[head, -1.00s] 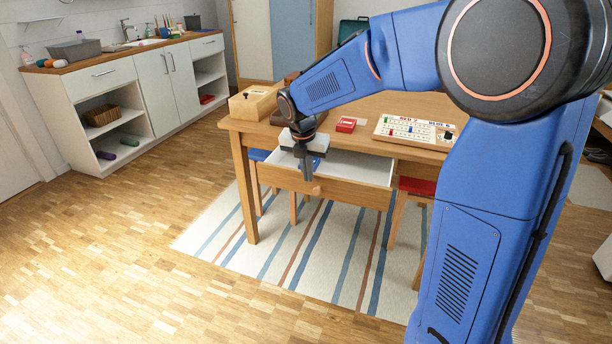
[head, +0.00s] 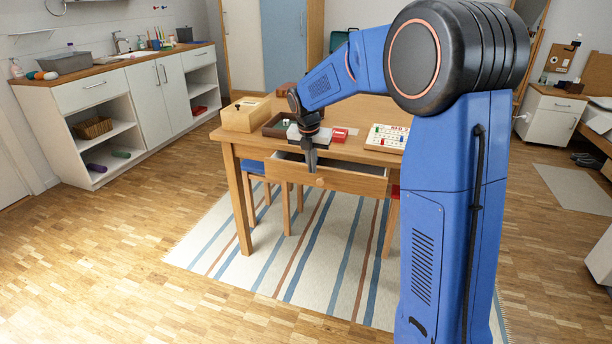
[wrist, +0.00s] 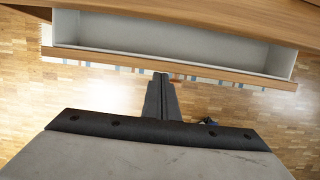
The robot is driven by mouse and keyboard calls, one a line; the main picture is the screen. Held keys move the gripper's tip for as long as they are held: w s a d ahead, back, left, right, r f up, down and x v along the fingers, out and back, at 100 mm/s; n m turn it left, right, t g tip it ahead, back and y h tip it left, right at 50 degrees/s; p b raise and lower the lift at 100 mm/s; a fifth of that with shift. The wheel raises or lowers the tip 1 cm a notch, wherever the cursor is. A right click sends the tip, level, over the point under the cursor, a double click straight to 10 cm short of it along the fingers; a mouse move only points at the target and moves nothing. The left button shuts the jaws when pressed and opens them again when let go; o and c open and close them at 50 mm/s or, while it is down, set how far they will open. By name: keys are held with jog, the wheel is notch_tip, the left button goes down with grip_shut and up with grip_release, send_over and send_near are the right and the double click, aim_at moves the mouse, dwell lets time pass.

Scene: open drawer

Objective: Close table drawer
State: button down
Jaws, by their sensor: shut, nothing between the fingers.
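The wooden table (head: 236,153) stands on the striped rug. Its drawer (head: 345,183) is partly open, with a wooden front, a round knob (head: 320,182) and a pale interior. The drawer also shows in the wrist view (wrist: 180,38), where its inside looks empty and only a shallow strip is exposed. My gripper (head: 311,171) is shut and empty, pointing down at the drawer front, left of the knob. In the wrist view its fingers (wrist: 162,78) are together, their tips at the outer side of the drawer front. I cannot tell whether they touch it.
A wooden box (head: 246,115), a dark tray (head: 277,127), a red box (head: 339,134) and a game board (head: 386,138) are on the tabletop. A blue stool (head: 255,166) is under the table. The floor in front is clear.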

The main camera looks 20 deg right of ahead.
jog(key=w+d, duration=0.4)
jog(key=w, duration=0.1)
jog(key=shift+w+d, duration=0.1)
jog(key=shift+w, duration=0.2)
